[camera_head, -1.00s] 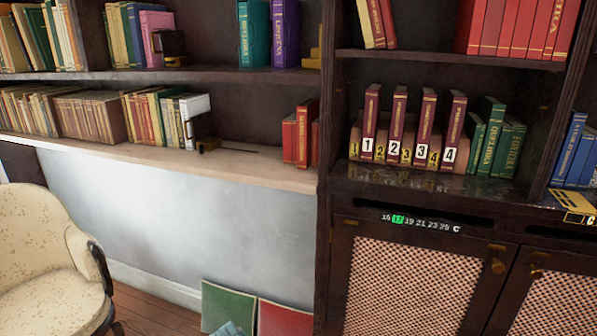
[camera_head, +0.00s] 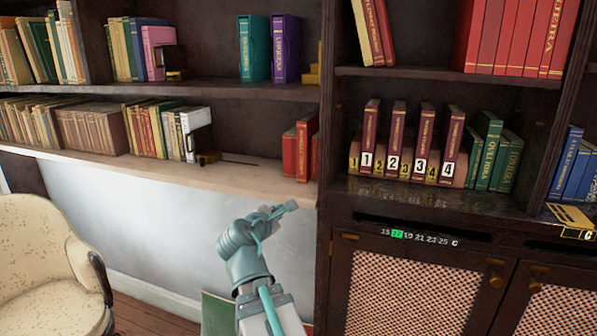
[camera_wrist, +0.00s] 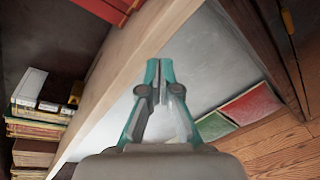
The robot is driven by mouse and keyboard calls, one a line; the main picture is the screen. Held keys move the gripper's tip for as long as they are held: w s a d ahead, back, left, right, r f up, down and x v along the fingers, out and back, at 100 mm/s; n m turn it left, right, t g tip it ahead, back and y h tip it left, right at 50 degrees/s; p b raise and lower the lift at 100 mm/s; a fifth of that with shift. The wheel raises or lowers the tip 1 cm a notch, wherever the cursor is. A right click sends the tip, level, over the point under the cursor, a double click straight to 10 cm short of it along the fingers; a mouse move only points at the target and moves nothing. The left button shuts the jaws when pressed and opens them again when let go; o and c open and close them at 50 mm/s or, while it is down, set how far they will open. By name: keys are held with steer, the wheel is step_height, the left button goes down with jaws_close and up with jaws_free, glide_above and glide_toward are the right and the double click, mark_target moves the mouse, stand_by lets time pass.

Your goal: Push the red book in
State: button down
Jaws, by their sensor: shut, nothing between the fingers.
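Several red books are in view, and I cannot tell which one the task means. In the head view, red books (camera_head: 302,152) stand at the right end of the left lower shelf; red book bottoms also show at the top of the wrist view (camera_wrist: 103,8). Dark red books (camera_head: 395,140) with labels 1 to 4 stand upright in the right bay, spaced apart. Large red books (camera_head: 510,35) fill the shelf above. My gripper (camera_head: 290,207) is shut and empty, just below the left shelf's front edge; its fingertips meet in the wrist view (camera_wrist: 158,66).
The pale shelf board (camera_head: 240,178) runs close above my gripper. A dark upright post (camera_head: 325,120) divides the bays. Green books (camera_head: 490,150) stand right of the numbered ones. A cream chair (camera_head: 45,255) is at lower left. Cabinet doors (camera_head: 420,285) are below right.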

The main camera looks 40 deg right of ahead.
step_height(320, 180, up, 6)
steer(key=s+n+h, duration=0.1)
steer(key=n+h, duration=0.1)
steer(key=n, duration=0.5)
steer(key=n+t+p, duration=0.1)
steer(key=n+p, duration=0.2)
steer(key=p, duration=0.2)
glide_toward(301, 166)
steer(key=x, duration=0.7)
steer(key=shift+d+f, duration=0.1)
steer(key=shift+f, duration=0.05)
steer(key=p+x, duration=0.1)
steer(key=x, duration=0.2)
steer(key=shift+w+d, duration=0.2)
steer(key=shift+d, duration=0.1)
steer(key=shift+a, duration=0.1)
